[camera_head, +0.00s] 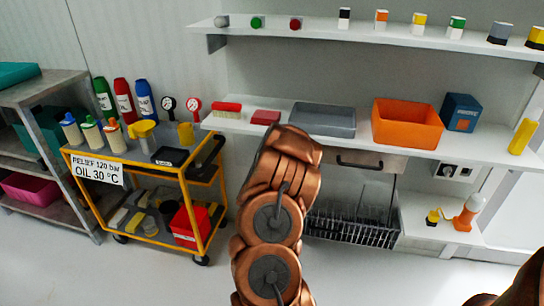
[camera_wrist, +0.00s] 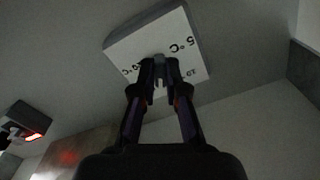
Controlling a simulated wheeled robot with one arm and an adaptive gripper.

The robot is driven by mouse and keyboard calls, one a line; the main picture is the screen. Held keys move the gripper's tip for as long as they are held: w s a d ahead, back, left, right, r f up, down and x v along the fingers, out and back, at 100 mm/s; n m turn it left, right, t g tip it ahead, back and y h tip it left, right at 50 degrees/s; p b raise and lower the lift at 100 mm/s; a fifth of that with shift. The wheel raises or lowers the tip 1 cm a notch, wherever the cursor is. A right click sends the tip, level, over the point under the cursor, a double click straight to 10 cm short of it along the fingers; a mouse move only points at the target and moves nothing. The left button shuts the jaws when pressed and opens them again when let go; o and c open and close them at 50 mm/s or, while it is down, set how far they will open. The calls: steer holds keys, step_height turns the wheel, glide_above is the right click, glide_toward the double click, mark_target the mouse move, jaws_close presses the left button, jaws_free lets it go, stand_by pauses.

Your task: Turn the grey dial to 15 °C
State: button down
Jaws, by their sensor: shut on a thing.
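In the wrist view, a white plate (camera_wrist: 118,47) with dark °C markings fills the upper middle, on the face of a grey box. One marking reads "5 °C" at the upper right; the smaller ones at the left and lower right are hard to read. The grey dial (camera_wrist: 159,57) is at the plate's middle, mostly hidden between my fingers. My gripper (camera_wrist: 160,70) is shut on the dial, with one dark finger on each side. The dial's pointer direction cannot be made out. In the head view my copper arm hides the gripper and the dial.
The head view shows a wall shelf (camera_head: 350,144) with an orange bin (camera_head: 405,123) and a grey tray (camera_head: 322,120). A yellow cart (camera_head: 150,172) stands left, its sign (camera_head: 97,170) reading "RELIEF 120 bar OIL 30 °C". A dark box (camera_wrist: 27,120) glows red in the wrist view.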

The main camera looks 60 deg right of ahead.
steer(key=shift+m, duration=0.5)
steer(key=c, duration=1.2)
jaws_free()
steer(key=shift+a, duration=0.1)
steer(key=v, duration=0.7)
steer(key=shift+a, duration=0.15)
